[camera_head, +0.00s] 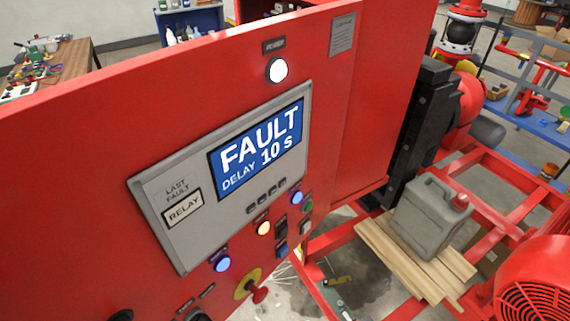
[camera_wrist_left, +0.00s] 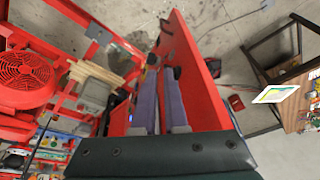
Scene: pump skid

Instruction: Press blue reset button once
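A red control panel (camera_head: 120,110) fills much of the head view. Its grey display unit (camera_head: 150,235) reads "FAULT DELAY 10 S", with "LAST FAULT RELAY" at its left. Two round blue lit fittings show below the display, one at the lower left (camera_head: 222,264) and one at the right (camera_head: 297,197). Their labels are too small to read, so I cannot tell which is the reset button. In the left wrist view my left gripper (camera_wrist_left: 160,72) has its two purple fingers apart with nothing between them, close to the red panel edge. My right gripper is not in view.
A white lamp (camera_head: 278,70) is lit above the display. A yellow lit fitting (camera_head: 263,228) and a red knob on a yellow plate (camera_head: 256,291) sit near the blue ones. A grey canister (camera_head: 430,220) stands on wooden slats right of the panel, among red frame rails.

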